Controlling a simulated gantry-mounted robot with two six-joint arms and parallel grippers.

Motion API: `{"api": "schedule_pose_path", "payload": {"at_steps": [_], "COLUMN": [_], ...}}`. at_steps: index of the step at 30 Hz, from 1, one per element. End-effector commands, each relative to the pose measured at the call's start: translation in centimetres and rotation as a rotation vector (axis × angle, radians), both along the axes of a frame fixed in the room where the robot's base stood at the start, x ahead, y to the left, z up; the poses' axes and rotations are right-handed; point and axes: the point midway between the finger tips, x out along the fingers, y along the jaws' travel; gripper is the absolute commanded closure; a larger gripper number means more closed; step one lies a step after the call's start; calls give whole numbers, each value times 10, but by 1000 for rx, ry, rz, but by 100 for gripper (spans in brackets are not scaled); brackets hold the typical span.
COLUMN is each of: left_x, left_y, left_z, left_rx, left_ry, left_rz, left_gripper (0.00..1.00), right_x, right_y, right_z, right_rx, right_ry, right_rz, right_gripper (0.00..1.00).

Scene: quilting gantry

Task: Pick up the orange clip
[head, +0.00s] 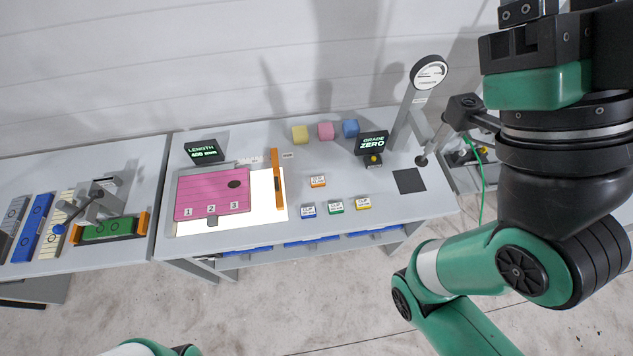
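The small clip with an orange body and white label (318,181) lies on the grey table in the head view, right of the orange bar. A blue clip (308,210), a green clip (336,207) and a yellow clip (362,203) sit in a row nearer the table's front edge. Their labels are too small to read. Neither of my grippers shows. My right arm fills the right side and leaves the frame at the bottom; a bit of my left arm shows at the bottom left.
Yellow, pink and blue blocks (351,128) stand behind. A "GRADE ZERO" display (372,143) and a dial gauge (429,72) stand right. Table around the orange clip is clear.

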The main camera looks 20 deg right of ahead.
Motion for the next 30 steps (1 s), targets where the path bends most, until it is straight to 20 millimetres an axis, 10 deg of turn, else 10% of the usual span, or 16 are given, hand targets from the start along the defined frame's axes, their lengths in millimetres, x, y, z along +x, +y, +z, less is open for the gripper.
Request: {"api": "schedule_pose_path", "payload": {"at_steps": [11, 30], "left_x": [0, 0], "left_y": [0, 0], "left_z": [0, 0], "left_rx": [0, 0], "left_ry": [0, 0], "left_rz": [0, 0], "left_gripper": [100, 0], "right_x": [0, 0], "right_y": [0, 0], "right_z": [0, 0], "right_rx": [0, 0], "right_ry": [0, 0], "right_rz": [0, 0], "right_gripper": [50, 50]}}
